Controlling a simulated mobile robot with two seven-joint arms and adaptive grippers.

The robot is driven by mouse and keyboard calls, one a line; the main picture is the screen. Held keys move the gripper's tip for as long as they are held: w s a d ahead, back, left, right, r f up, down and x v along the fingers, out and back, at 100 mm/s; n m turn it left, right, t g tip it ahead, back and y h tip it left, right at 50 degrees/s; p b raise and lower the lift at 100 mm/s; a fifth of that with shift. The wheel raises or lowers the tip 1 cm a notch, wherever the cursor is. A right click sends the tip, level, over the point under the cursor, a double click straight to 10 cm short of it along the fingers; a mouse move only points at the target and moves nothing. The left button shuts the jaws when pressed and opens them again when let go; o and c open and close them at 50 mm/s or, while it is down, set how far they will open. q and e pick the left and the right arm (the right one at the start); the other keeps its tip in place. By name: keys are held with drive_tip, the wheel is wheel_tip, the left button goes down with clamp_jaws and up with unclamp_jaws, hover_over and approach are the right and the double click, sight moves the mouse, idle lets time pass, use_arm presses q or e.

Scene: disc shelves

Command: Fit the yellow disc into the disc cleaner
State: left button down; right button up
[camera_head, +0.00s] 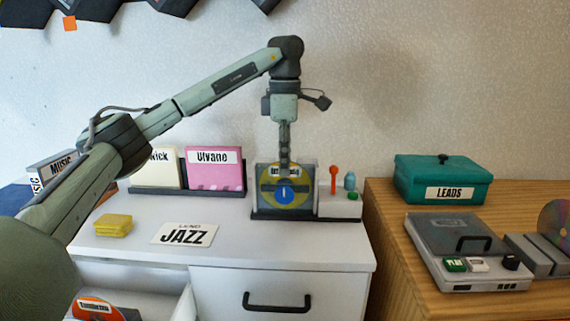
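The yellow disc (303,188), with a blue centre, stands upright in the grey slotted stand of the disc cleaner (338,206), its face toward me. The disc's lower edge is hard to make out. My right gripper is not in view.
Cream and pink sleeves (215,177) stand in a rack left of the cleaner. A yellow block (114,225) and a JAZZ card (185,234) lie on the cabinet (270,249). A teal box (443,172) and a player (458,244) stand right.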

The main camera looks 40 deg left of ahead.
use_arm(q)
drive_tip(key=shift+f, duration=0.15)
drive_tip(key=c, duration=2)
unclamp_jaws()
wheel_tip(320, 180, up, 12)
